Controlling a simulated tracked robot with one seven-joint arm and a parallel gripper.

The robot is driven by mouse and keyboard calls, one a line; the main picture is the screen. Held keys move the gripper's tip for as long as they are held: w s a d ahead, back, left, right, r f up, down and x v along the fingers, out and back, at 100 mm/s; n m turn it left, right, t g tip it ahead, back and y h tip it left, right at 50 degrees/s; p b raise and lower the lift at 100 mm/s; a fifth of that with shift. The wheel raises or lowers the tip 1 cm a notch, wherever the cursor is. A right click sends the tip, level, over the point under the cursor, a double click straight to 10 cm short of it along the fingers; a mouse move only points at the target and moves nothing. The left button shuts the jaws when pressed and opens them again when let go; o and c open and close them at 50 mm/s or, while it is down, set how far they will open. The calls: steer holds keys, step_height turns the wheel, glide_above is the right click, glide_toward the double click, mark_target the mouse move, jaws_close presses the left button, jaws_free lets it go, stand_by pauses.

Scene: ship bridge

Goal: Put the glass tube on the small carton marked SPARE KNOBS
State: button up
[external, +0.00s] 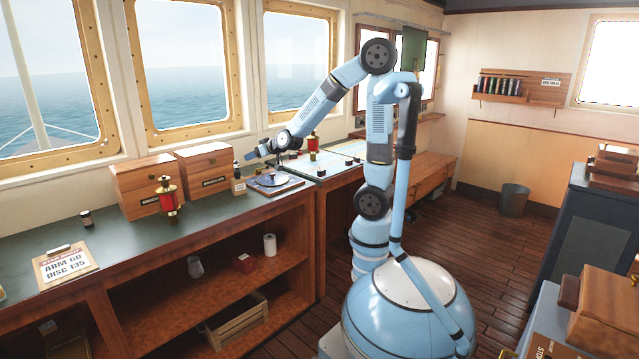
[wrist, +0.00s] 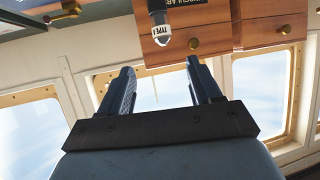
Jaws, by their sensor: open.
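My gripper (external: 258,150) is open and empty above the far part of the counter, by the windows. In the wrist view its two fingers (wrist: 160,68) stand apart with nothing between them. Beyond them, at the top of that view, a dark item with a pale, rounded tip and a label reading TYPE 1 (wrist: 162,30) shows; it may be the glass tube. In the external view a small upright item (external: 238,180), dark above and tan below, stands right of the wooden boxes; I cannot tell whether it is the same item. No SPARE KNOBS marking is readable.
Two wooden drawer boxes (external: 147,185) stand against the windows; one shows part of a BINOCULARS label in the wrist view (wrist: 190,30). A red lantern (external: 168,195), a square plate with a disc (external: 275,184) and a notice board (external: 66,265) rest on the counter (external: 120,245).

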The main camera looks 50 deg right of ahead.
steer(key=s+d+r+m+g+h, duration=0.1)
steer(key=s+d+r+g, duration=0.2)
steer(key=s+d, duration=0.6)
steer(key=s+d+r+m+g+h, duration=0.1)
steer(key=s+d+r+g+h, duration=0.1)
steer(key=s+d, duration=0.8)
steer(key=s+r+g, duration=0.1)
steer(key=s+g, duration=0.1)
steer(key=s, duration=0.5)
steer(key=shift+r, duration=0.35)
